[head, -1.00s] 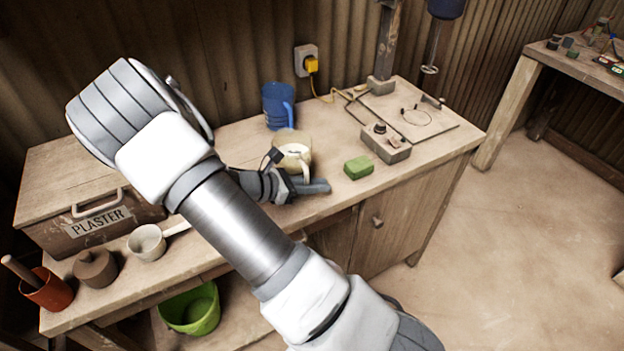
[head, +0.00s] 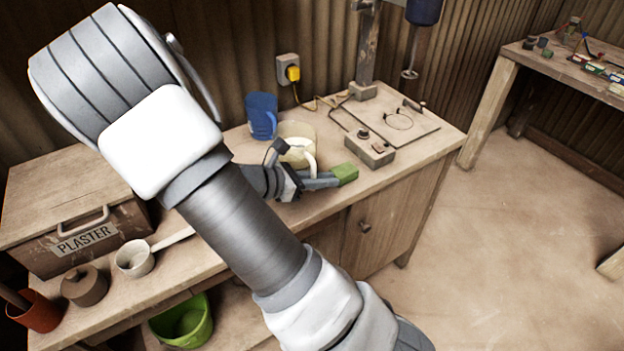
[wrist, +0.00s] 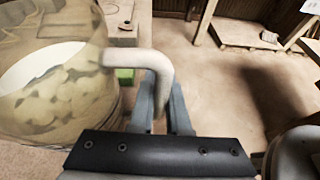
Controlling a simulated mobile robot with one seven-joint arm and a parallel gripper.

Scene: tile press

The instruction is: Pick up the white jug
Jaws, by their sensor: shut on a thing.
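The jug (head: 297,133) is pale and see-through, with a white handle and whitish contents inside, in the middle of the bench in the head view. It fills the left of the wrist view (wrist: 45,100), its handle (wrist: 150,60) curving down between my two fingers. My gripper (head: 322,181) is shut on the handle, and its fingers also show in the wrist view (wrist: 162,110). The jug looks upright and slightly above the bench, though its base is partly hidden by my gripper.
A blue jug (head: 261,115) stands close behind. A green block (head: 345,173) lies by my fingertips. A control box (head: 369,148) is to the right. The plaster box (head: 75,215), pale ladle cup (head: 135,259) and brown pot (head: 84,286) are on the left.

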